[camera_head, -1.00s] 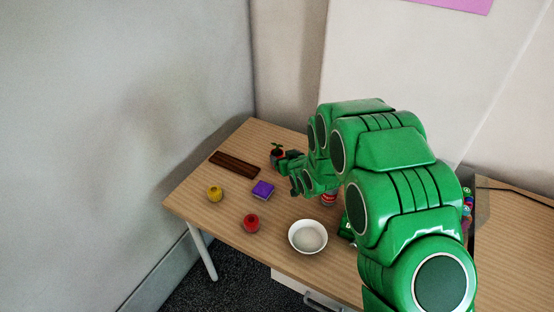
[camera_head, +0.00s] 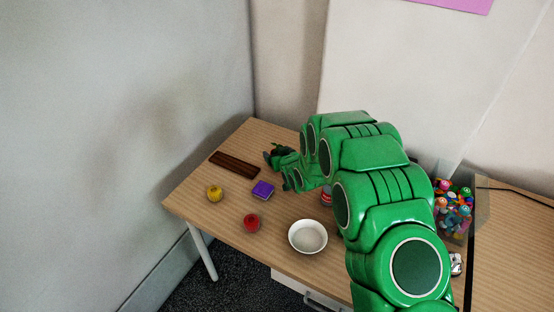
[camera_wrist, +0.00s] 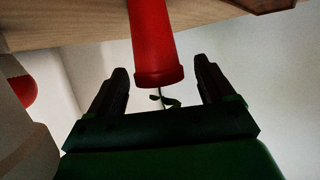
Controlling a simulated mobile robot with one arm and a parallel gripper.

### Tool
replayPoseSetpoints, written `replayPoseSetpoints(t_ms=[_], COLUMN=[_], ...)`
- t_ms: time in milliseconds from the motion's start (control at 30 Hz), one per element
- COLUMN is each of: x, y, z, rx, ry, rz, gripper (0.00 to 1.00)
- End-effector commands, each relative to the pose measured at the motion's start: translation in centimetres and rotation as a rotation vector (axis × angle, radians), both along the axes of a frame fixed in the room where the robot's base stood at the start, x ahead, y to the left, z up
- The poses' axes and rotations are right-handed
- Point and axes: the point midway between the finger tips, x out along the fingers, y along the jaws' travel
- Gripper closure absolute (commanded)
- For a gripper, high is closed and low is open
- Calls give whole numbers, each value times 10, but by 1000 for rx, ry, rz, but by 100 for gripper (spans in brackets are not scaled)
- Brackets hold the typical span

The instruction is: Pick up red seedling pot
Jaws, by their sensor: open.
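The red seedling pot (camera_wrist: 152,45) shows in the wrist view, which has the table at the top, so the pot looks upside down. Its rim lies between the fingertips of my gripper (camera_wrist: 161,66), with a gap on each side. The thin green seedling (camera_wrist: 168,101) reaches from the rim into the space between the fingers. My gripper is open and its fingers do not touch the pot. In the head view my gripper (camera_head: 272,156) is at the table's far side, and the pot is mostly hidden behind it.
A bin of colourful toys (camera_head: 454,208) stands right. A red-banded can (camera_head: 326,197) is partly hidden.

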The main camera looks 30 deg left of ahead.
Motion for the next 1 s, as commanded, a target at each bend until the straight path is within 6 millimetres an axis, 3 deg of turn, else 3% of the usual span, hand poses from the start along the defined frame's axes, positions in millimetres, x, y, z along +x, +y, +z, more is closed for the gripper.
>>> replayPoseSetpoints(t_ms=[233, 533, 900, 1000], x=[14, 17, 16, 16], y=[16, 18, 18, 18], z=[-9, -10, -10, -10], rx=[-2, -1, -2, -2], ry=[1, 0, 1, 1], rz=[0, 0, 0, 0], gripper=[18, 18, 74, 74])
